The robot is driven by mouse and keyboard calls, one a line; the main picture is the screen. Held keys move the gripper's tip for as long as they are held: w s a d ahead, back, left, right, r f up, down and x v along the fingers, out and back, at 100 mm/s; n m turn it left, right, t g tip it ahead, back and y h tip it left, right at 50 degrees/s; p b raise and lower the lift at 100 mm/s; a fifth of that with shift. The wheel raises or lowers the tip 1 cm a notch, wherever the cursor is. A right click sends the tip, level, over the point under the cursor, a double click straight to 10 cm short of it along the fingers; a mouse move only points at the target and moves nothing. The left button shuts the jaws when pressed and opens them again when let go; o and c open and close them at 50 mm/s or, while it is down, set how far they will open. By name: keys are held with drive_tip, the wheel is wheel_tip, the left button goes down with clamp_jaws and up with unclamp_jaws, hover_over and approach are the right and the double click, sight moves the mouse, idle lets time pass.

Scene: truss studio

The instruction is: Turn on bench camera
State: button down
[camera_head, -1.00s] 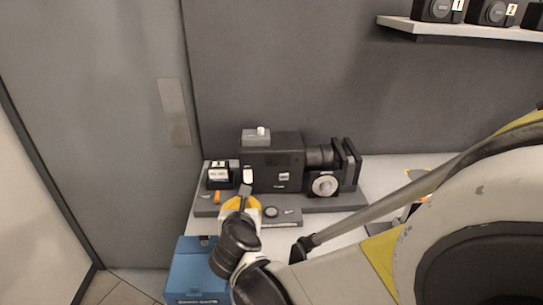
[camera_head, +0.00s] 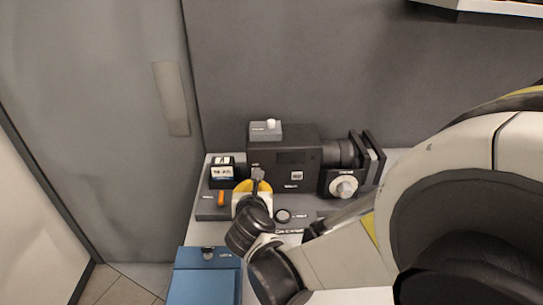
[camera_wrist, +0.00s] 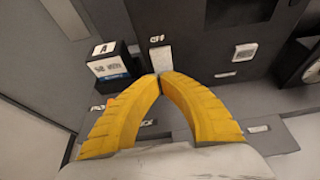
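The bench camera (camera_head: 283,158) is a black box with a lens (camera_head: 340,152) on its right, standing on a grey base on the white bench. My gripper (camera_head: 258,175) is in front of the lower left of its body. In the wrist view the two yellow fingers (camera_wrist: 161,76) meet at their tips, with nothing seen held between them. A pale switch (camera_wrist: 160,58) under an "OFF" label (camera_wrist: 157,40) lies right behind the tips, which hide its lower part. I cannot tell whether the tips touch it. In the head view my gripper hides this switch.
A small black block with a white label (camera_head: 222,172) stands left of the camera, near an orange lever (camera_head: 221,198). A grey box with a white knob (camera_head: 267,129) sits on top of the camera. A round dial (camera_head: 343,187) is below the lens. A blue box (camera_head: 207,272) is at the front.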

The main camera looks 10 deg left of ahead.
drive_tip(key=shift+w+a+f+b, duration=0.1)
drive_tip(key=shift+w+f+b, duration=0.15)
drive_tip(key=shift+w+b, duration=0.2)
drive_tip(key=shift+w+r, duration=0.1)
drive_tip(key=shift+r+p, duration=0.75)
drive_tip(key=shift+r, duration=0.1)
